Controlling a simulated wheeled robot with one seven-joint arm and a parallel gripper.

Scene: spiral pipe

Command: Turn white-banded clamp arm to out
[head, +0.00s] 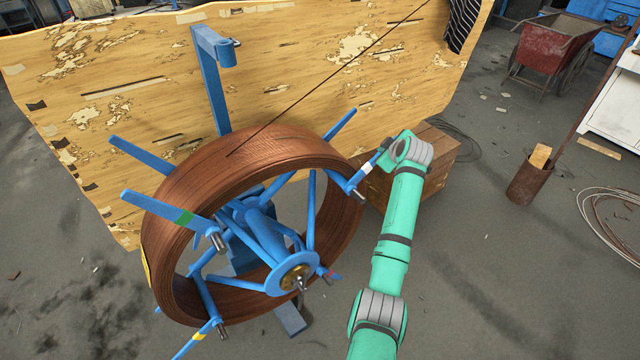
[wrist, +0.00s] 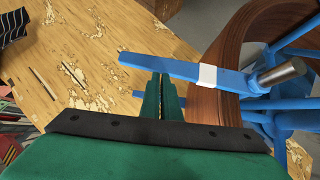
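The white-banded clamp arm (head: 359,180) is a flat blue bar at the right side of the reel, pivoted on a metal pin. In the wrist view the white-banded clamp arm (wrist: 165,66) runs across the picture, its pin at the right and its free end at the left. Its white band (wrist: 207,76) is near the pin. My gripper (wrist: 160,76) looks shut, with its green fingers side by side and nothing visible between them. The fingertips are at the bar's lower edge in the picture; contact cannot be told. In the head view my wrist (head: 407,152) hides the fingertips.
The blue reel holds a brown coiled pipe (head: 265,152). Other clamp arms have green (head: 183,217), yellow (head: 199,336) and red (head: 333,276) bands. A worn wooden board (head: 290,65) stands behind, and brown boxes (head: 437,155) stand right of the reel. The floor at right is mostly open.

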